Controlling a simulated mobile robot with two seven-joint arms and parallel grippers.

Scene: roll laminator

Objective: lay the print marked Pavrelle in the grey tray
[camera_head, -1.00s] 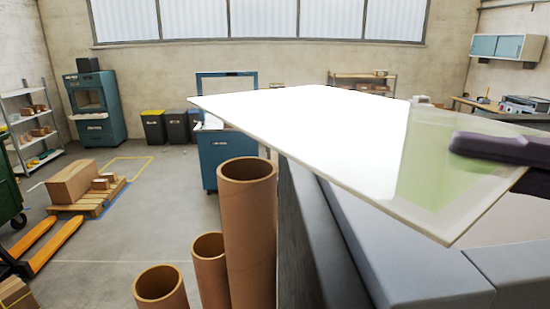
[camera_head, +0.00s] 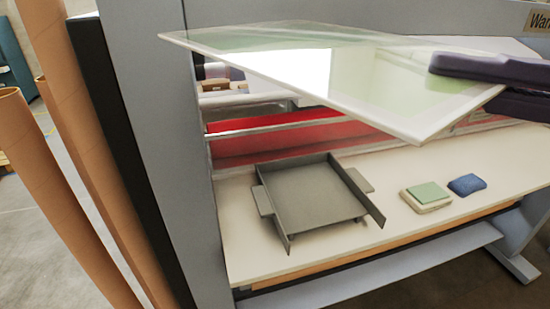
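A large flat print (camera_head: 290,52) with a pale border and green-tinted areas hangs in the air at the upper right, glossy with reflections. I cannot read a name on it. My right gripper (camera_head: 452,76) comes in from the right edge and is shut on the print's right side. The grey tray (camera_head: 315,195) sits on the pale table below the print, its shallow floor bare, with low walls and side tabs. The print is above and behind the tray in the picture, apart from it. My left gripper is out of view.
The pale table (camera_head: 245,245) also bears a block with a green top (camera_head: 427,195) and a blue pad (camera_head: 467,185), right of the tray. A red roller (camera_head: 270,143) runs behind. A grey upright (camera_head: 165,140) and brown tubes (camera_head: 45,190) stand at the left.

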